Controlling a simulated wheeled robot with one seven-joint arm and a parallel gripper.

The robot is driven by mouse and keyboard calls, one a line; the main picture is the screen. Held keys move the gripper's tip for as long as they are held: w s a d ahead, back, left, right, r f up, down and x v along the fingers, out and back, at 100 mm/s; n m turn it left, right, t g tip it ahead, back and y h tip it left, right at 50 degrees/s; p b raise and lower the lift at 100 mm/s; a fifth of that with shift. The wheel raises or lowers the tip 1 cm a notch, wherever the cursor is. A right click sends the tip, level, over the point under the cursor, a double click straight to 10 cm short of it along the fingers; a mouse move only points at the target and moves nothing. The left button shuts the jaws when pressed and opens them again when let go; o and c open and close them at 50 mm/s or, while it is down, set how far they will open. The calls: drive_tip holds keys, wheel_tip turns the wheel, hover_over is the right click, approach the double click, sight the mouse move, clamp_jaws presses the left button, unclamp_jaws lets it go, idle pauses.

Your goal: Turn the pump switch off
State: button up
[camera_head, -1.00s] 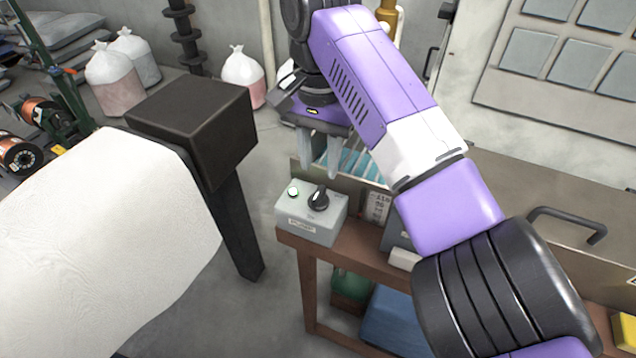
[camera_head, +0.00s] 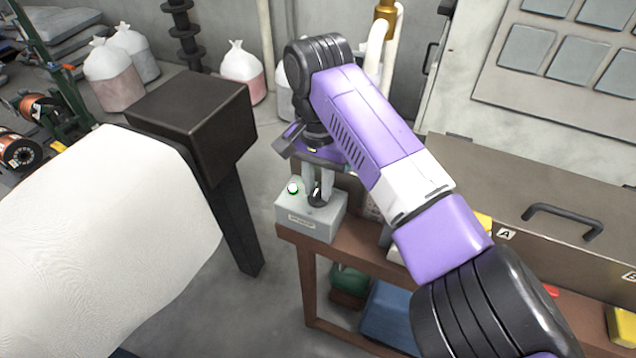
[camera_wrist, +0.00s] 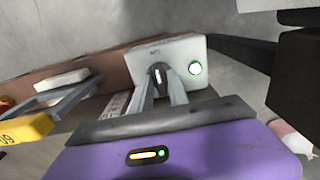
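The pump switch is a black rotary knob (camera_head: 316,197) on top of a light grey box (camera_head: 312,227) with a label on its front. The box stands on the left end of a brown bench. A lit green-white button (camera_head: 293,188) is beside the knob. My gripper (camera_head: 317,187) points down over the box, with its fingertips on either side of the knob. In the wrist view, the knob (camera_wrist: 158,76) with its pale mark sits between the two fingertips (camera_wrist: 161,80). The fingers look apart; contact with the knob cannot be made out.
The brown bench (camera_head: 350,245) continues right, with a large lidded case (camera_head: 520,195) behind. A dark post with a block top (camera_head: 190,115) and a big white roll (camera_head: 95,235) stand left of the box. White bags (camera_head: 241,65) stand behind on the floor.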

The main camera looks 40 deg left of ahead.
clamp_jaws()
drive_tip(key=shift+r+n+p, duration=0.15)
drive_tip(key=shift+n+p, duration=0.25)
drive_tip(key=shift+p, duration=0.05)
drive_tip(key=n+p, duration=0.2)
drive_tip(key=shift+n, duration=0.4)
drive_tip(key=n+p, duration=0.2)
drive_tip(key=n, duration=0.2)
drive_tip(key=shift+n+p, duration=0.3)
drive_tip(key=shift+p, duration=0.1)
drive_tip(key=n+p, duration=0.1)
drive_tip(key=n, duration=0.4)
drive_tip(key=shift+n+p, duration=0.35)
drive_tip(key=shift+n, duration=2.05)
